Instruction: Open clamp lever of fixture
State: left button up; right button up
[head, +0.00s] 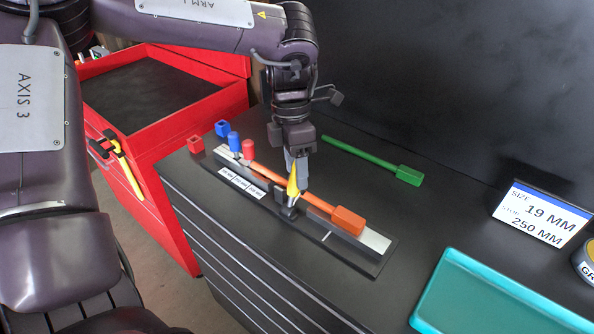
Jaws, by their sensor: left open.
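The fixture (378,241) is a long dark base with a silver strip, lying along the dark bench top. An orange bar with a block end (348,220) lies along it. A clamp stands near the fixture's middle, with a yellow lever (293,188) pointing upward. My left gripper (297,182) points down from above, right at the lever. Its jaws are open around or beside the lever; I cannot tell which, as the fingers partly hide it. My right gripper is out of view.
A green bar (365,158) lies behind the fixture. Red and blue pegs (248,149) stand at its left end, near small blocks (222,128). A teal tray (490,300) and size sign (542,212) are at right. A red tool cart (185,125) adjoins the bench at left.

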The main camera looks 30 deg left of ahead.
pick_arm(q)
jog(key=shift+s+d+f, duration=0.1)
jog(key=shift+d+f, duration=0.05)
jog(key=shift+f, duration=0.6)
grip_shut()
